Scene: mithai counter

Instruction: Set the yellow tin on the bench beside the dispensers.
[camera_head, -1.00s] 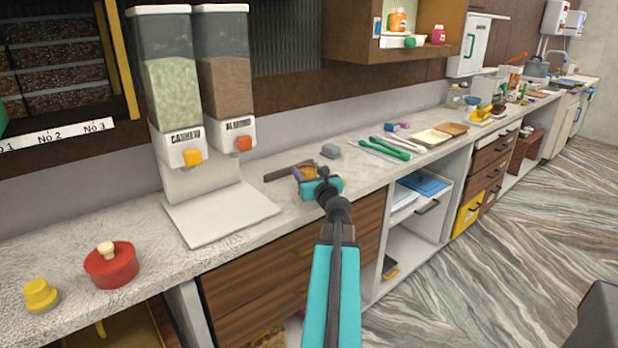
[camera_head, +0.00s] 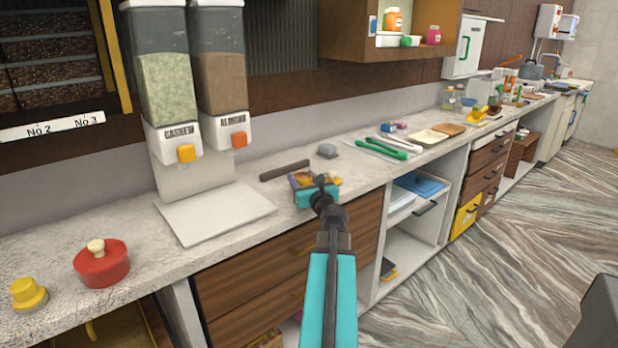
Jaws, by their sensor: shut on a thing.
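My gripper (camera_head: 316,195), teal at the end of my arm, is over the front part of the bench (camera_head: 250,166), right of the dispensers. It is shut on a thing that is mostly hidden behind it. A yellow patch (camera_head: 305,182) shows between its purple-edged fingers and seems to be the yellow tin. I cannot tell whether it touches the bench top. The cashew dispenser (camera_head: 165,90) and the almond dispenser (camera_head: 222,85) stand side by side to the left, above a white base plate (camera_head: 215,212).
A dark bar (camera_head: 284,170) and a grey block (camera_head: 328,151) lie behind my gripper. Green-handled tongs (camera_head: 396,145) lie further right. A red lidded pot (camera_head: 102,263) and a yellow knobbed object (camera_head: 28,294) stand at the left. Bare bench lies between plate and gripper.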

